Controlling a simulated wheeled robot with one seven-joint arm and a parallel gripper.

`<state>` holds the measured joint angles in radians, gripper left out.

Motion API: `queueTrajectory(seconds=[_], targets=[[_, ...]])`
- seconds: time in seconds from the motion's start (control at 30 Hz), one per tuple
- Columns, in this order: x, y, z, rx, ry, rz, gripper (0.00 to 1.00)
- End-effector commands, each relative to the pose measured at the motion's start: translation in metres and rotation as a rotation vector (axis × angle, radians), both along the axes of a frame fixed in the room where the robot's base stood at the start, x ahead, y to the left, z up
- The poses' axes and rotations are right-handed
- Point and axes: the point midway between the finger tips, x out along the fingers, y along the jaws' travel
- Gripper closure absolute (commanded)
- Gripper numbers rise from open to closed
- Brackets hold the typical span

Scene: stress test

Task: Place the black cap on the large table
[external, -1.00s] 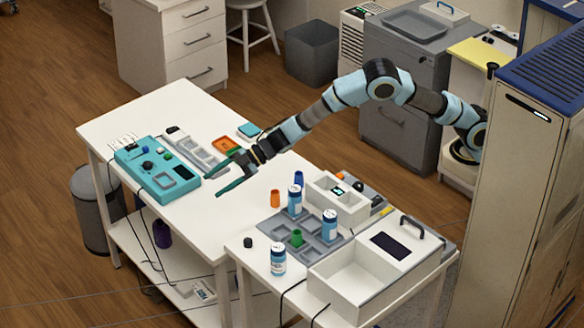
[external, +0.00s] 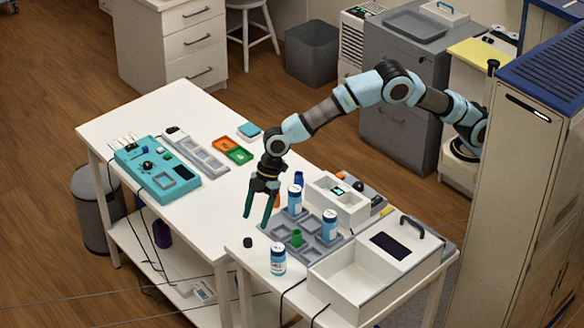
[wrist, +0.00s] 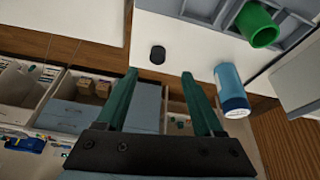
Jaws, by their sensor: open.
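The black cap (external: 247,242) is a small dark cylinder standing on the near left corner of the smaller white table (external: 259,266). In the wrist view the cap (wrist: 157,54) shows just beyond the fingertips, between their lines. My gripper (external: 256,220) points down, open and empty, with its two green fingers apart above the cap. The fingers also show in the wrist view (wrist: 158,75), and nothing is between them. The large table (external: 190,218) is the long white one to the left, with a wide bare stretch on its near half.
A blue-and-white can (external: 278,260) stands right of the cap. A grey tray (external: 270,228) with cans and a green cup (external: 296,238) lies behind it. A teal device (external: 155,170), a grey tray strip and coloured tiles occupy the large table's far part.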

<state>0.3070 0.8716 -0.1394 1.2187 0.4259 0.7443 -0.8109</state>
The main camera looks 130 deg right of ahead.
Motion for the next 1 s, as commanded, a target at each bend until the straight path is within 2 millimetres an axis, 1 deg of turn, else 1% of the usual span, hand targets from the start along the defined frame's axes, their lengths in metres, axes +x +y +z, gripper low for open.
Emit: queueTrajectory(seconds=[0.1,0.37,0.63,0.8,0.97,1.0], targets=[[0.006,0.0,-0.012,-0.002,0.002,0.0,0.31],[0.012,-0.001,-0.029,-0.001,0.003,0.0,0.31],[0.025,-0.001,-0.06,-0.002,0.002,-0.001,0.31],[0.029,-0.001,-0.067,-0.003,-0.001,-0.001,0.31],[0.028,-0.001,-0.068,-0.003,-0.001,-0.001,0.31],[0.028,-0.001,-0.068,-0.003,-0.001,-0.001,0.33]])
